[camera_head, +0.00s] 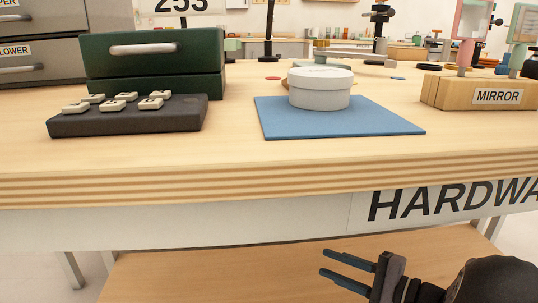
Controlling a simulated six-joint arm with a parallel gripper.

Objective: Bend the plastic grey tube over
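I cannot make out a plastic grey tube for certain in the head view. A round, pale grey lidded box (319,90) stands upright on a blue mat (385,127) in the middle of the table. My gripper (323,262) is at the lower right, below the front edge of the tabletop and in front of the lower shelf. Its two dark fingers point left and are apart, with nothing between them. It is well away from the things on the table.
A dark keypad block (130,122) and a green drawer box (155,68) stand at the left, by grey drawers (45,58). A wooden block marked MIRROR (455,93) is at the right. The thick table edge (250,187) lies above my gripper. Bare wood shows along the tabletop's front.

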